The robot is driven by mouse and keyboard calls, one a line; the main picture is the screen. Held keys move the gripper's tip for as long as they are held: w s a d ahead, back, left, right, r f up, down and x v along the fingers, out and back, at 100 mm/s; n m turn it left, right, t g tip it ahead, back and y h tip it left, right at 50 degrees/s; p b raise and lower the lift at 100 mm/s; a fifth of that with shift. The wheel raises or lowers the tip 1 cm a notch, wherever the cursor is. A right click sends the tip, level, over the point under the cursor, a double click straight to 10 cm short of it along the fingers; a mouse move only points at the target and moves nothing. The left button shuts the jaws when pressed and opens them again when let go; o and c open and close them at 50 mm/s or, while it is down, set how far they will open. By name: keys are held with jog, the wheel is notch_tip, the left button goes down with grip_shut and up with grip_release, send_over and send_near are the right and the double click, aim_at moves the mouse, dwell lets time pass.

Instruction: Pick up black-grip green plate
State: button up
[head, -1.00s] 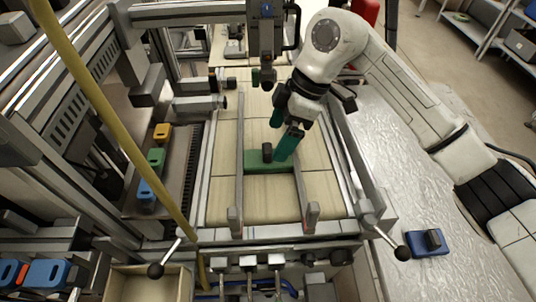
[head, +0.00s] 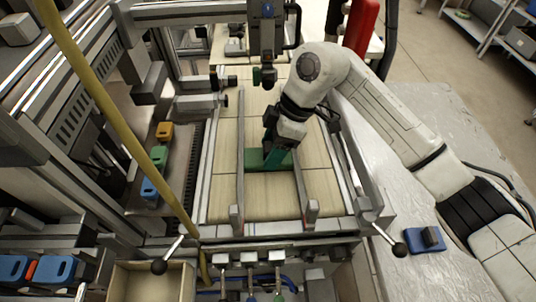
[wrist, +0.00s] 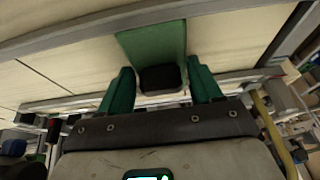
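The green plate (head: 254,158) lies flat on the pale conveyor belt between the two metal guide rails, and my gripper hides part of it in the head view. In the wrist view the green plate (wrist: 152,42) stretches away from me, with its black grip (wrist: 160,78) at the near end. My gripper (wrist: 160,90) has green fingers standing apart, one on each side of the black grip. A gap shows between the grip and each finger. In the head view my gripper (head: 275,150) is above the plate, and its fingers are mostly hidden.
Metal guide rails (head: 240,165) run along both sides of the plate. A blue plate with a dark grip (head: 427,240) lies on the silver table at right. Orange, green and blue blocks (head: 158,160) line the left side. A yellow pole crosses the left. A wooden box (head: 150,283) sits front left.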

jog(key=c, duration=0.7)
jog(key=shift+r, duration=0.15)
